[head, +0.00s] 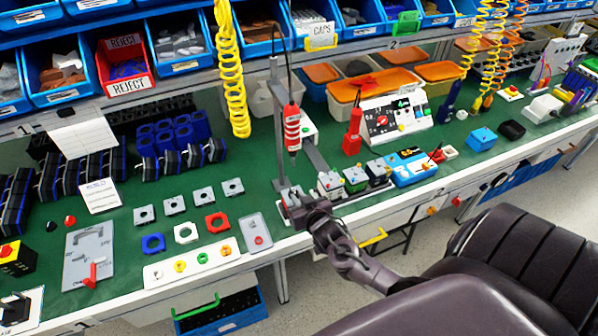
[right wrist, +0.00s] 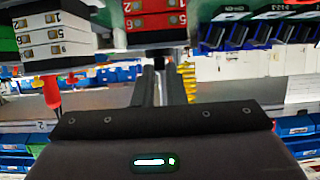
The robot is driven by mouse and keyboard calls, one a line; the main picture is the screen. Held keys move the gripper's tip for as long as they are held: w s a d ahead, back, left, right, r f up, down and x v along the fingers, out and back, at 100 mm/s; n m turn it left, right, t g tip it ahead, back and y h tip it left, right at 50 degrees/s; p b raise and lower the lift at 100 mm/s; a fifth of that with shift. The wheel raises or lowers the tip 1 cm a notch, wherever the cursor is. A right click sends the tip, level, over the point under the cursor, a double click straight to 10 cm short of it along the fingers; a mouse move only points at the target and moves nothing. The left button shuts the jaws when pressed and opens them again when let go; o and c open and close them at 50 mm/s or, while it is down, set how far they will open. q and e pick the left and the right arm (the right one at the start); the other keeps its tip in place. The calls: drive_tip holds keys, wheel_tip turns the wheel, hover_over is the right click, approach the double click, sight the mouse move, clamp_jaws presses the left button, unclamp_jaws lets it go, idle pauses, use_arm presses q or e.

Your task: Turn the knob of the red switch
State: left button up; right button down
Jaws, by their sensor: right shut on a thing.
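The red switch (right wrist: 155,22) shows in the right wrist view as a red block with white number labels at the top centre. In the head view my right gripper (head: 300,208) reaches over the bench's front edge and largely hides it. In the right wrist view the two dark fingers of my right gripper (right wrist: 160,66) run up close together to the red switch. They are shut on its knob, which is mostly hidden between them. My left gripper is not in view.
A hanging red screwdriver (head: 292,128) and a grey post (head: 276,125) stand close behind. Sockets and plates lie to the left.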

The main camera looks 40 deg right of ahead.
drive_tip(key=shift+w+r, duration=0.15)
drive_tip(key=shift+r, duration=0.05)
drive_tip(key=c, duration=1.9)
unclamp_jaws()
drive_tip(key=o, duration=0.4)
drive_tip(key=shift+w+f, duration=0.1)
drive_tip(key=shift+f, duration=0.1)
drive_tip(key=b+v, duration=0.1)
drive_tip(key=v, duration=0.7)
drive_tip(key=shift+d+f, duration=0.1)
drive_tip(key=shift+f, duration=0.1)
